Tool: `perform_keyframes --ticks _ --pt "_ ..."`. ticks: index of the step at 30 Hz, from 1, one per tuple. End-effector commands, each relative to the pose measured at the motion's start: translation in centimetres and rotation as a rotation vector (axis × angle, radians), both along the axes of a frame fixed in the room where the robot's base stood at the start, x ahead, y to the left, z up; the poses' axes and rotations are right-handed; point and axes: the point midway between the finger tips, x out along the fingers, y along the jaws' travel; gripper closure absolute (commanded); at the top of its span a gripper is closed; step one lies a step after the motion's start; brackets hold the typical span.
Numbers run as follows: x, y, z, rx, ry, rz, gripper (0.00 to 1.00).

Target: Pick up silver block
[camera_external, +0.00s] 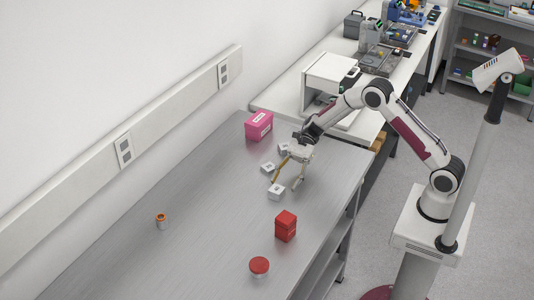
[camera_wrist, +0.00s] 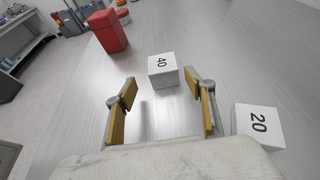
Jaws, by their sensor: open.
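Several pale silver-white blocks sit on the metal table. One marked "40" (camera_wrist: 162,70) lies just beyond the gap between my fingertips in the wrist view; it appears to be the front block (camera_external: 276,193) in the external view. A block marked "20" (camera_wrist: 258,126) sits outside my right finger in the wrist view. Another two blocks, one (camera_external: 267,168) left of my gripper and one (camera_external: 284,148) behind it, show in the external view. My gripper (camera_wrist: 160,84) is open and empty, pointing down above the table. Which block is meant by silver cannot be told.
A red box (camera_external: 286,226) stands nearer the front, with a red-lidded jar (camera_external: 259,267) beyond it. A pink box (camera_external: 258,125) stands at the back. A small orange-topped jar (camera_external: 161,221) is at the left. The table's left middle is mostly clear.

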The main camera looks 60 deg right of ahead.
Motion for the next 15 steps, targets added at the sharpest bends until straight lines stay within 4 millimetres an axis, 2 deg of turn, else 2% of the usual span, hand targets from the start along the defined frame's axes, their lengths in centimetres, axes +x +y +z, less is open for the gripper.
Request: perform_keyframes --ticks 5,15 --pt "0.2 0.8 -0.3 0.000 0.001 0.002 0.46" --pt "0.7 4.1 -1.6 0.000 0.001 0.002 0.46"
